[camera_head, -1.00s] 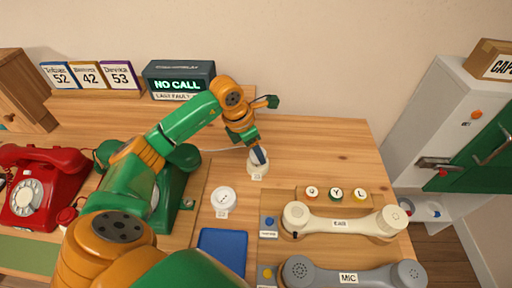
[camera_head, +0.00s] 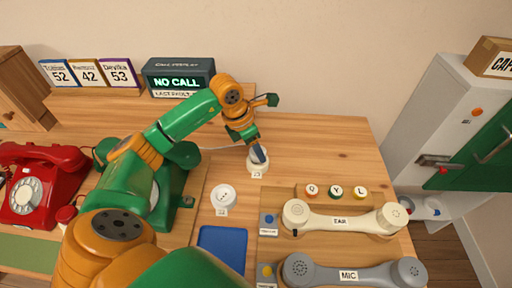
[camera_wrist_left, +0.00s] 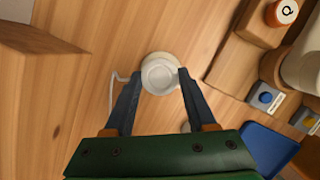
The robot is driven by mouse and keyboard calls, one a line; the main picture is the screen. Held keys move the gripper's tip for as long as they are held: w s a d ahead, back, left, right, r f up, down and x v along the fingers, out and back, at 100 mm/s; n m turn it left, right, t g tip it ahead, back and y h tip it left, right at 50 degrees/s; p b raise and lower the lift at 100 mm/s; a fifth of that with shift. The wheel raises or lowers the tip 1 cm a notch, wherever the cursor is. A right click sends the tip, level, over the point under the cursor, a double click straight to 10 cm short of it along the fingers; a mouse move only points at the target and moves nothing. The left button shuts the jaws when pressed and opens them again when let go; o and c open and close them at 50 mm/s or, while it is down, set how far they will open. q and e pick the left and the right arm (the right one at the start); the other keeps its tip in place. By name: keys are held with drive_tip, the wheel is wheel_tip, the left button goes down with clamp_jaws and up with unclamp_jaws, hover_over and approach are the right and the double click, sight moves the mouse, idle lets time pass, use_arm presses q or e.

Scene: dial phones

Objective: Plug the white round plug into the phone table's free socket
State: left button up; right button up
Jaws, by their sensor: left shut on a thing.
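My left gripper (camera_head: 259,154) is shut on the white round plug (camera_wrist_left: 160,75); the wrist view shows a finger on each side of it. The plug is over a round cream socket (camera_head: 257,167) with a small label, toward the back of the phone table (camera_head: 320,150). In the wrist view a cream rim shows behind the plug, roughly lined up with it. I cannot tell whether the plug is seated or just above the socket. A second white round socket (camera_head: 223,196), with dark holes showing, sits nearer and to the left. My right gripper is not in view.
A thin pale cable (camera_wrist_left: 112,92) runs left of the plug. A green dial phone (camera_head: 175,190) and a red phone (camera_head: 38,185) stand left. A blue pad (camera_head: 222,248), cream handset (camera_head: 345,222) and grey handset (camera_head: 350,273) lie in front. The table's back right is clear.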

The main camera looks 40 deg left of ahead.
use_arm(q)
drive_tip(key=shift+f, duration=0.15)
idle(0.5)
drive_tip(key=shift+f+b, duration=0.35)
drive_tip(key=shift+b, duration=0.1)
drive_tip(key=shift+f, duration=0.2)
drive_tip(key=o, duration=1.3)
drive_tip(key=shift+c, duration=0.2)
drive_tip(key=shift+r, duration=0.1)
drive_tip(key=v, duration=0.7)
drive_tip(key=shift+b, duration=0.35)
